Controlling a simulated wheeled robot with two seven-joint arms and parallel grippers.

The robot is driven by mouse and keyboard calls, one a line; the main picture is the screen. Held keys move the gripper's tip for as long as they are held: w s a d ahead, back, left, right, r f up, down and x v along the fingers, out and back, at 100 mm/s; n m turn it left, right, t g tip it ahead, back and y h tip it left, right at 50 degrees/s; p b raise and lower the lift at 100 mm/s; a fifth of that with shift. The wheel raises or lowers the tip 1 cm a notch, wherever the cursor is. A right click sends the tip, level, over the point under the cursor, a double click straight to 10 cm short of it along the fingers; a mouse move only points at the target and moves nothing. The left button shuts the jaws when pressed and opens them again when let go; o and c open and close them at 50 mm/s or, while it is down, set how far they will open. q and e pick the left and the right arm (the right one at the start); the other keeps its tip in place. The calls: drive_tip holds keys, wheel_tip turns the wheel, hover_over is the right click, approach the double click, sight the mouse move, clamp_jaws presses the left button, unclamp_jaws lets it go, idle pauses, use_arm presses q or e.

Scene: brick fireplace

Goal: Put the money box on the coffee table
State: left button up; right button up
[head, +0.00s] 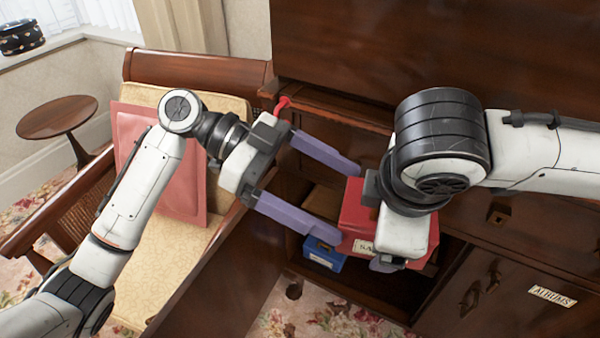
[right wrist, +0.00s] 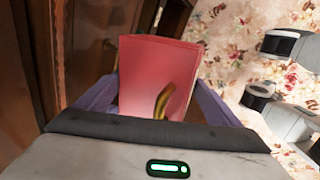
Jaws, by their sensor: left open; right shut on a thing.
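The red money box (head: 356,215), with a partly hidden white label beginning "SA", is in front of the open dark wooden cabinet. My right gripper (right wrist: 158,100) is shut on it; in the right wrist view the red box (right wrist: 160,65) sits between the purple fingers, with a brass handle facing the camera. In the head view my right wrist covers part of the box. My left gripper (head: 348,203) is open, its purple fingers pointing at the box's left side; I cannot tell whether they touch it. A small round wooden table (head: 58,117) stands far left; I cannot tell if it is the coffee table.
A blue box (head: 323,254) with a label is low in the cabinet. A closed cabinet door labelled "ALBUMS" (head: 520,300) is at right. A wooden armchair (head: 160,255) with yellow upholstery and a pink cushion (head: 185,185) stands at left. Flowered carpet (head: 290,318) shows below.

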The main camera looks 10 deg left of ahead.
sight(345, 199)
use_arm(q)
drive_tip(key=shift+x, duration=1.65)
drive_tip(key=c, duration=1.3)
use_arm(e)
drive_tip(key=o, duration=1.1)
use_arm(q)
drive_tip(key=shift+c, duration=0.2)
use_arm(e)
drive_tip(key=shift+r, duration=0.15)
